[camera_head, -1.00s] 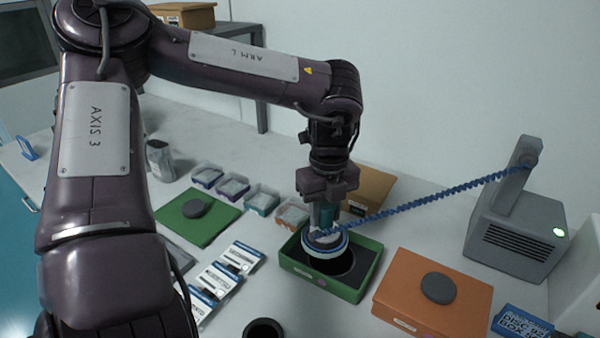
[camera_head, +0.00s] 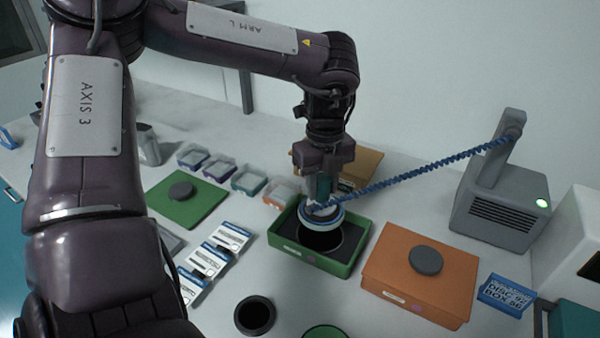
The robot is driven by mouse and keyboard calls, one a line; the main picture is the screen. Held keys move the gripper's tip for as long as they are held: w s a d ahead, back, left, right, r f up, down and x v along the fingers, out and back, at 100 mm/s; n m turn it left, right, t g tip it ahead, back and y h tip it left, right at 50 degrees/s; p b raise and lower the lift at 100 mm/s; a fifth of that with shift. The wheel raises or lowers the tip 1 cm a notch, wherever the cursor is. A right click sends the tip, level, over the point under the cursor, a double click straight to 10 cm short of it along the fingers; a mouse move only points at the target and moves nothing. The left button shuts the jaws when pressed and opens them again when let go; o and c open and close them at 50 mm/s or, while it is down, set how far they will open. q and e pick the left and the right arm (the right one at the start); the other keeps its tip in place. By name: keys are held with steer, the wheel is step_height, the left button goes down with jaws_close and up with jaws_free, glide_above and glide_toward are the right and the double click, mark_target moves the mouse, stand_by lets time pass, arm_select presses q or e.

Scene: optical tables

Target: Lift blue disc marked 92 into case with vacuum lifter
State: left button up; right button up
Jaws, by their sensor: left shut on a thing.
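A coiled blue hose (camera_head: 420,178) runs from the lifter to a grey pump unit (camera_head: 510,205). A pale disc with a blue rim (camera_head: 321,221) sits under the lifter's head; any number on it cannot be read. The disc is over the dark round recess of the open green case (camera_head: 308,257). I cannot tell whether it touches the lining. My right gripper is not in view.
A closed orange case (camera_head: 410,282) with a dark knob stands to the right, beside a blue label sign (camera_head: 506,293). A green lid (camera_head: 190,208) lies left. Small trays (camera_head: 248,181), printed cards (camera_head: 215,250) and a dark round cup (camera_head: 255,315) surround the case.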

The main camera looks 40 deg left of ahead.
mark_target(321, 206)
arm_select(q)
steer(key=shift+f, duration=0.1)
stand_by(0.4)
steer(key=shift+f, duration=0.15)
steer(key=shift+f+b, duration=2.35)
steer(key=shift+f, duration=0.25)
steer(key=shift+f+b, duration=0.35)
steer(key=shift+f, duration=0.05)
steer(key=o, duration=1.2)
steer(key=shift+r, duration=0.15)
